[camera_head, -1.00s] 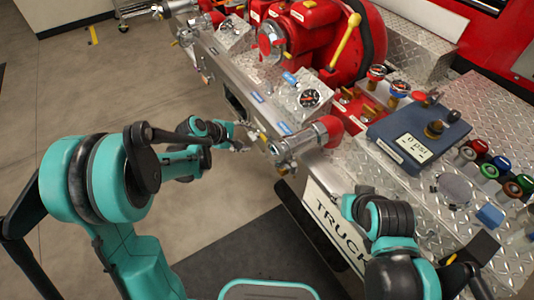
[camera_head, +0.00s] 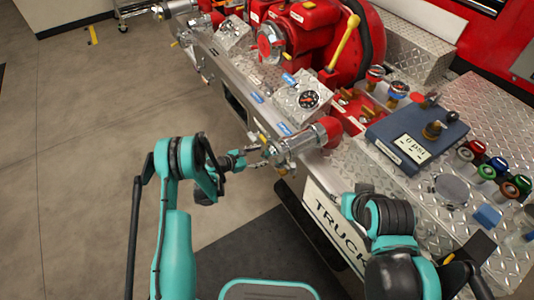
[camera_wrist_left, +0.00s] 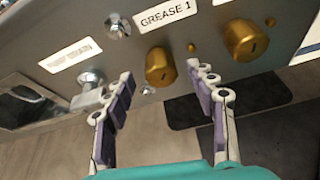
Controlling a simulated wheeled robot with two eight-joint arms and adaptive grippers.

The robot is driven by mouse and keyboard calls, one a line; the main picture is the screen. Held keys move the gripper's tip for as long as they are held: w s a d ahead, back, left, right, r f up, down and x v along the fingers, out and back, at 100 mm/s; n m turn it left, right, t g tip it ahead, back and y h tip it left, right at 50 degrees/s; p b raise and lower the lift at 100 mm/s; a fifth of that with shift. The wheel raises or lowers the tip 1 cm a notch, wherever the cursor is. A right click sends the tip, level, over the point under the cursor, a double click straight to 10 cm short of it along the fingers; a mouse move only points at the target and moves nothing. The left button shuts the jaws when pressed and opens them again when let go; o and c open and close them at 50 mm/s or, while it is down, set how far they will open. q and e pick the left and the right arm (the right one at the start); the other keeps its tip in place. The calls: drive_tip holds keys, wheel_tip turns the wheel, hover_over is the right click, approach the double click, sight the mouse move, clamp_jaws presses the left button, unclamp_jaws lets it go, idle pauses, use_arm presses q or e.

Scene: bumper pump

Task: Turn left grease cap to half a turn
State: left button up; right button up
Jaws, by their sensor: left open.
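Two brass grease caps show in the left wrist view on a grey metal panel. The left cap (camera_wrist_left: 160,68) has a dark slot mark on its face, and the right cap (camera_wrist_left: 245,41) is beside it. My left gripper (camera_wrist_left: 163,80) is open, with its purple-padded fingers on either side of the left cap. I cannot tell if either finger touches it. In the head view my left gripper (camera_head: 257,157) is at the panel's front, and the caps are too small to make out there. My right arm (camera_head: 388,218) is at the lower right; its gripper cannot be made out.
A "GREASE 1" label (camera_wrist_left: 168,16) is above the caps. In the head view a large silver outlet with a red end (camera_head: 325,132) is right of my left gripper. Open floor (camera_head: 90,150) lies to the left.

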use_arm(q)
drive_tip(key=shift+b+x, duration=0.5)
drive_tip(key=shift+x, duration=1.5)
drive_tip(key=shift+f, duration=0.1)
drive_tip(key=c, duration=1.2)
drive_tip(key=shift+o, duration=0.2)
drive_tip(key=m+t+y, duration=0.1)
drive_tip(key=m, duration=0.2)
drive_tip(key=shift+t, duration=0.4)
drive_tip(key=o, duration=1.2)
drive_tip(key=shift+c, duration=0.2)
